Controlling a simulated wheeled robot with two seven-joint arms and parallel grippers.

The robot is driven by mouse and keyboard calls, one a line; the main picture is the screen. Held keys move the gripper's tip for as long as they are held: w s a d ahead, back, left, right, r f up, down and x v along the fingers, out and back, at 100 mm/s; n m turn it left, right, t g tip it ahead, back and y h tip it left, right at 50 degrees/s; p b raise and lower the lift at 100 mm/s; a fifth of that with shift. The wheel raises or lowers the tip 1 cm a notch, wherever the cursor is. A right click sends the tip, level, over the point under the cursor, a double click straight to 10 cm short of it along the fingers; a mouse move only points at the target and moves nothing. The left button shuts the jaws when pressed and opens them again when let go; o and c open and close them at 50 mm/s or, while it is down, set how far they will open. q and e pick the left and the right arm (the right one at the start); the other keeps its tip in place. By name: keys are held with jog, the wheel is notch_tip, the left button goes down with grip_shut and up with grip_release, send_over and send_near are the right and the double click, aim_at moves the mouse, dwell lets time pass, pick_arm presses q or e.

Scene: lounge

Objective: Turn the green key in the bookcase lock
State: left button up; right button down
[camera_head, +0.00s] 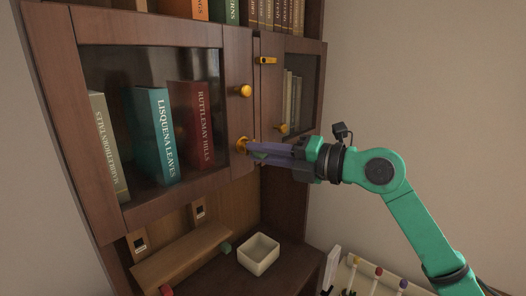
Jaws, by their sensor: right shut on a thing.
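The bookcase (235,60) has a left glass door with a gold knob and, below it, a gold lock (241,144) on the door's right stile. My right gripper (254,151) reaches in from the right, its fingers pointing left at the lock. It is shut on the green key (260,155), of which only a small green patch shows between the fingers. The fingertips are close to the lock; the key's shaft is hidden, so I cannot tell how far it sits in the lock or how it is turned. My left gripper is not in view.
The left door is closed, with several books behind its glass. The right door has a gold latch (268,61) and a knob (282,128) just above my right gripper. Below stand a white square bowl (259,254) and a small green object (226,248). Plain wall is at right.

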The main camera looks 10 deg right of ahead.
jog(key=shift+r+m, duration=0.15)
jog(key=shift+m, duration=0.55)
jog(key=shift+r+m+t+y+p, duration=0.1)
jog(key=shift+m+t+y+p, duration=0.25)
jog(key=shift+m+p, duration=0.75)
jog(key=shift+m, duration=0.4)
jog(key=c, duration=1.2)
grip_release()
jog(key=shift+c, duration=0.2)
jog(key=o, duration=0.5)
jog(key=shift+w, duration=0.1)
jog(key=shift+o, duration=0.3)
jog(key=shift+w+a+f, duration=0.2)
jog(key=o, duration=0.3)
jog(key=shift+o, duration=0.2)
jog(key=shift+s+d, duration=0.1)
jog(key=shift+s, duration=0.05)
